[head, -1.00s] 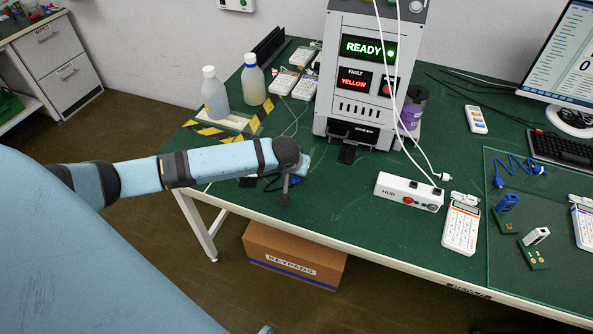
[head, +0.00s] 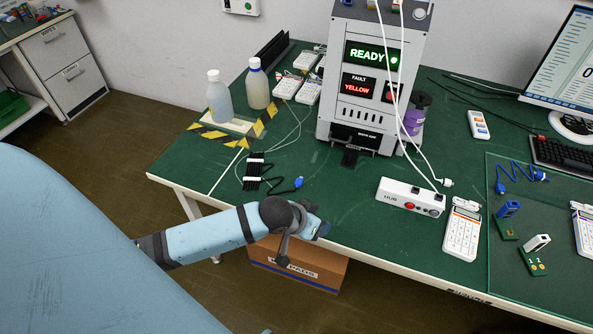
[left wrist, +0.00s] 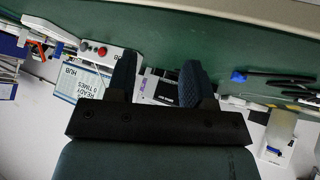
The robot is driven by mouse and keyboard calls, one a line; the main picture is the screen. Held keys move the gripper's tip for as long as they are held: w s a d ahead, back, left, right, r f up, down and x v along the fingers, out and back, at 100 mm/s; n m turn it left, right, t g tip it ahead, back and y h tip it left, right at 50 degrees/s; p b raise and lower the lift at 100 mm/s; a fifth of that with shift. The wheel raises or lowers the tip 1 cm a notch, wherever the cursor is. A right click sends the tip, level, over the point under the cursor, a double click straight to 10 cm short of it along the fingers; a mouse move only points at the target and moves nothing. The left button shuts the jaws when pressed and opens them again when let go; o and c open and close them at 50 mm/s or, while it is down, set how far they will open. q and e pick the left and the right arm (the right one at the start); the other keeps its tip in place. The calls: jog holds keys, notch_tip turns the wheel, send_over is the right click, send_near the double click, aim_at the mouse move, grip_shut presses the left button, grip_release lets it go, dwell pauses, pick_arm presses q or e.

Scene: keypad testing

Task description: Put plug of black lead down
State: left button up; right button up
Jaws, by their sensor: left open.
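The black lead (head: 256,172) lies bundled on the green bench, left of the tester. Its blue plug (head: 298,183) rests on the bench at the lead's right end. In the left wrist view the blue plug (left wrist: 238,77) and black lead (left wrist: 282,86) show at the right, outside my fingers. My left gripper (head: 318,226) is at the bench's front edge, nearer me than the plug and apart from it. In the left wrist view its two fingers (left wrist: 160,82) are spread with nothing held between them. My right gripper is in neither view.
The tester (head: 372,80) stands behind, showing READY. A white hub (head: 410,196) and keypad (head: 462,232) are to the right. Two bottles (head: 219,97) stand at the back left by striped tape. A cardboard box (head: 297,268) is below the bench edge.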

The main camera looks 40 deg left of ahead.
pick_arm(q)
jog(key=s+d+f+m+t, duration=0.1)
jog(key=s+f, duration=0.1)
jog(key=s, duration=0.4)
jog(key=s+d+f+t, duration=0.2)
jog(key=s, duration=0.5)
jog(key=shift+d+f+m, duration=0.3)
jog(key=shift+f+m, duration=0.1)
notch_tip(320, 180, up, 11)
jog(key=p, duration=1.2)
jog(key=shift+s+a+p, duration=0.2)
jog(key=shift+a+p, duration=0.15)
jog(key=shift+r+t, duration=0.2)
jog(key=shift+t, duration=0.1)
